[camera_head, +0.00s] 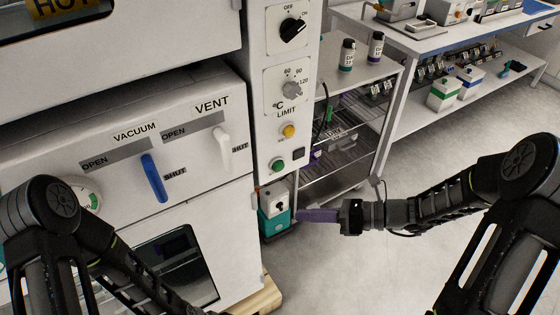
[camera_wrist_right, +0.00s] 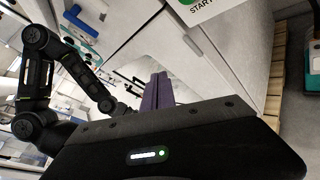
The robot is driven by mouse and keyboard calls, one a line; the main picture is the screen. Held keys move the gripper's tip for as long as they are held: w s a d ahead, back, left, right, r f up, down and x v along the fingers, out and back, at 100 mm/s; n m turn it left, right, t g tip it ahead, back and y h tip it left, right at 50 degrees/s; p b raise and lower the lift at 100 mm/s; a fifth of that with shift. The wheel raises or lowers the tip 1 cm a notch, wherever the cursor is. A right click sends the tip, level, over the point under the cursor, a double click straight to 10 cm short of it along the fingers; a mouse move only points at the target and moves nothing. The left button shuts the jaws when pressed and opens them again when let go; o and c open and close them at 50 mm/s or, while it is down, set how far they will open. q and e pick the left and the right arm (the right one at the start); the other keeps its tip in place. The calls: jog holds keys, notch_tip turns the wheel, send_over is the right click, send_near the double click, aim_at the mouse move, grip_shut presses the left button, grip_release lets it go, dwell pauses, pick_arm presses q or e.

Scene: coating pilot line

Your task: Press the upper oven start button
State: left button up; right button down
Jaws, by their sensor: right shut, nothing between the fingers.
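A white control column stands at the centre of the head view. A round green button (camera_head: 277,165) sits low on it, beside a black button (camera_head: 298,153) and below an amber lamp (camera_head: 289,130) marked LIMIT. My right gripper (camera_head: 302,215) has purple fingers, shut and empty. They point left, below the green button and apart from it, in front of a small teal and white box (camera_head: 275,212). The fingers (camera_wrist_right: 157,90) also show in the right wrist view, where a green part marked START (camera_wrist_right: 203,7) is cut off at the top edge. My left gripper is out of view.
A black OFF/ON switch (camera_head: 293,28) and a temperature knob (camera_head: 292,90) sit higher on the column. A blue VACUUM handle (camera_head: 154,178) and white VENT handle (camera_head: 222,148) project at left. A wire shelf cart (camera_head: 375,90) stands right of the column. Floor right of it is clear.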

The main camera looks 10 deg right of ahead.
aim_at(279, 166)
jog(key=r, duration=0.1)
jog(key=w+d+r, duration=0.1)
jog(key=r+m+t, duration=0.1)
jog(key=shift+w+d+r+y, duration=0.15)
jog(key=shift+w+d+y, duration=0.1)
jog(key=shift+y, duration=0.05)
jog(key=shift+w+a, duration=0.1)
jog(key=w+a+b, duration=0.1)
jog(key=w+a, duration=0.2)
jog(key=w, duration=0.5)
jog(key=shift+b, duration=0.35)
jog(key=shift+w+a, duration=0.1)
jog(key=shift+a, duration=0.05)
dwell(1.7)
jog(key=shift+w+a, duration=0.1)
jog(key=shift+w, duration=0.15)
